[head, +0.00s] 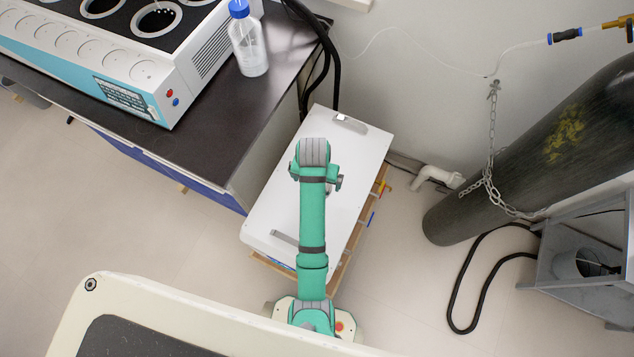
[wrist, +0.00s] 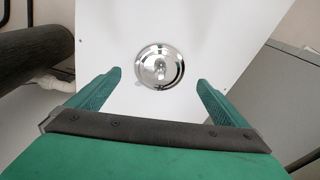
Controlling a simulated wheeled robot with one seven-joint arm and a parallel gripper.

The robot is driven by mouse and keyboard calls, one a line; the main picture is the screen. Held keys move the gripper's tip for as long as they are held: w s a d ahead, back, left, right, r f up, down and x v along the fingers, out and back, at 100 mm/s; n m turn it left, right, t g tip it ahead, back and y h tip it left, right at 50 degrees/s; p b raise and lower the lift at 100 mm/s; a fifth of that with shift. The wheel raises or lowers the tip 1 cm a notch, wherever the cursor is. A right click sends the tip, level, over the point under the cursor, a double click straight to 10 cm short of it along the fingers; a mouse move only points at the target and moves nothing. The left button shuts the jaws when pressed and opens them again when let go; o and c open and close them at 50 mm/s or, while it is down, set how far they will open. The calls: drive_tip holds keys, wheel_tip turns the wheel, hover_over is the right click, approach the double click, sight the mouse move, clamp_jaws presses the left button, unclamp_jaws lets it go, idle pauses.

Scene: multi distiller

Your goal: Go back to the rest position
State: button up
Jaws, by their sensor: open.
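My gripper (wrist: 158,85) is open in the wrist view, its two green fingers apart with nothing held between them. Beyond the fingertips, a round shiny metal knob (wrist: 160,65) sits on the flat white top of a box (wrist: 215,30). It lies roughly midway between the fingers in the picture; I cannot tell the gap to it. In the head view, my green arm reaches over the white box (head: 265,215) and hides part of its top, and the gripper is mostly hidden under the arm.
A dark bench (head: 215,120) left of the box carries a multi-well machine (head: 150,65) and a blue-capped bottle (head: 250,50). A chained gas cylinder (head: 530,150) leans at right, near a grey stand (head: 590,250). Open floor (head: 410,290) lies between box and stand.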

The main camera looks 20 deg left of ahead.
drive_tip(key=shift+s+r, duration=0.2)
drive_tip(key=shift+r, duration=1.35)
drive_tip(key=shift+f, duration=0.1)
drive_tip(key=d+f+t, duration=0.1)
drive_tip(key=d, duration=0.2)
drive_tip(key=d+f+t, duration=0.1)
drive_tip(key=d, duration=0.2)
drive_tip(key=s+d+f+t, duration=0.1)
drive_tip(key=d, duration=0.3)
drive_tip(key=shift+n+h, duration=0.3)
drive_tip(key=shift+h, duration=0.1)
drive_tip(key=s+d+t, duration=0.1)
drive_tip(key=s+d, duration=0.1)
drive_tip(key=s+d+t, duration=0.2)
drive_tip(key=s+d, duration=0.1)
drive_tip(key=shift+s+r+n+t, duration=0.2)
drive_tip(key=shift+s+n+t, duration=0.1)
drive_tip(key=shift+n, duration=0.1)
drive_tip(key=s+a+r+t, duration=0.2)
drive_tip(key=s+r+t, duration=0.1)
drive_tip(key=s+r, duration=0.6)
drive_tip(key=s+a+r+m+t, duration=0.1)
drive_tip(key=s+r+t, duration=0.3)
drive_tip(key=s+r, duration=0.6)
drive_tip(key=shift+a+r+y, duration=0.25)
drive_tip(key=shift+a+y, duration=0.15)
drive_tip(key=shift+a, duration=0.45)
drive_tip(key=shift+c, duration=0.5)
